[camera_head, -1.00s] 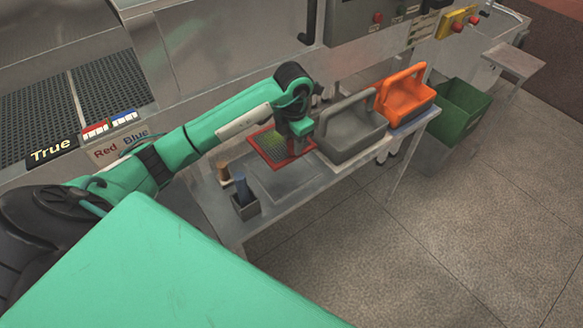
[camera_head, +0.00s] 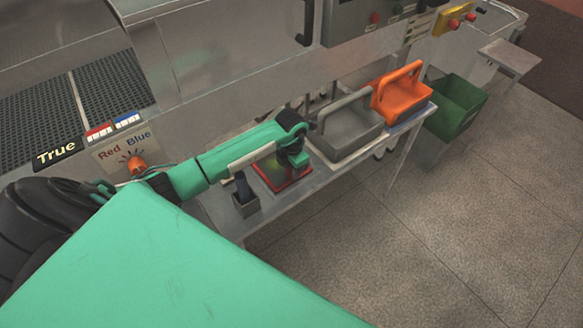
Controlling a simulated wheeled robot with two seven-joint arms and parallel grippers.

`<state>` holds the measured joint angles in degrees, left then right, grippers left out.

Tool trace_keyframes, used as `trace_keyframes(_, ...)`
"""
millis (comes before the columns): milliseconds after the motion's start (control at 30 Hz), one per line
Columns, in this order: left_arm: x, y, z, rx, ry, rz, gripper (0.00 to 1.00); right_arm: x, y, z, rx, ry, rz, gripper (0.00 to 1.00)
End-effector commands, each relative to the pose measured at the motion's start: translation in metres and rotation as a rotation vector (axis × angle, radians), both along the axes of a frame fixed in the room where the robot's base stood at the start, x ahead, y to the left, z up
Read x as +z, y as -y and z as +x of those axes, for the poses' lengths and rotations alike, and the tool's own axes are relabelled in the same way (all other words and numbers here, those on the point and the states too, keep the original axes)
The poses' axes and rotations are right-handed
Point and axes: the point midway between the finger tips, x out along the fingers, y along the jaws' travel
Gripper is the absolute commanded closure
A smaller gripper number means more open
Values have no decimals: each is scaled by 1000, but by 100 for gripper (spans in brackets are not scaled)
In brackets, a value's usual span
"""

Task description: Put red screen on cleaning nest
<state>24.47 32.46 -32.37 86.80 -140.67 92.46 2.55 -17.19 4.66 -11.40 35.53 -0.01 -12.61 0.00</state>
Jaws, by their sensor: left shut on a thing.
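The red screen (camera_head: 269,183) is a flat red-framed panel with a greenish mesh, at the front part of the metal side table. My left gripper (camera_head: 296,166) is shut on its right side, with the arm reaching in from the left above it. The screen covers the spot of the cleaning nest, so the nest is hidden under it and my arm. I cannot tell whether the screen rests in the nest or is held just above it. My right gripper is not in view.
A grey tote (camera_head: 345,143) and an orange tote (camera_head: 403,101) stand to the right on the table (camera_head: 222,213). A green bin (camera_head: 455,110) is on the floor at right.

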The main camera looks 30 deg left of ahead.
Motion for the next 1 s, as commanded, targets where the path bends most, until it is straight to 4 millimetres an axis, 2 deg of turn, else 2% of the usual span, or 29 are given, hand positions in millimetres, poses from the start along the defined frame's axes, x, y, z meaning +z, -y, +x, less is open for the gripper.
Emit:
trace_keyframes(133,-3,0,0,0,0,1,98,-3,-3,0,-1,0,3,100)
trace_keyframes(167,-2,0,0,0,0,0,66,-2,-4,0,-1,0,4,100)
trace_keyframes(233,-1,0,0,0,0,0,52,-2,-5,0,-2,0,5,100)
trace_keyframes(267,-1,0,0,0,0,0,50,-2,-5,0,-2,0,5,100)
trace_keyframes(600,2,0,0,0,0,-1,50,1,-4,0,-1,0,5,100)
trace_keyframes(667,7,0,1,-2,4,1,50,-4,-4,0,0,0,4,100)
trace_keyframes(767,22,0,1,-2,6,1,50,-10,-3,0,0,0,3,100)
trace_keyframes(1000,74,0,1,-3,6,3,50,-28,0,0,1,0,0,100)
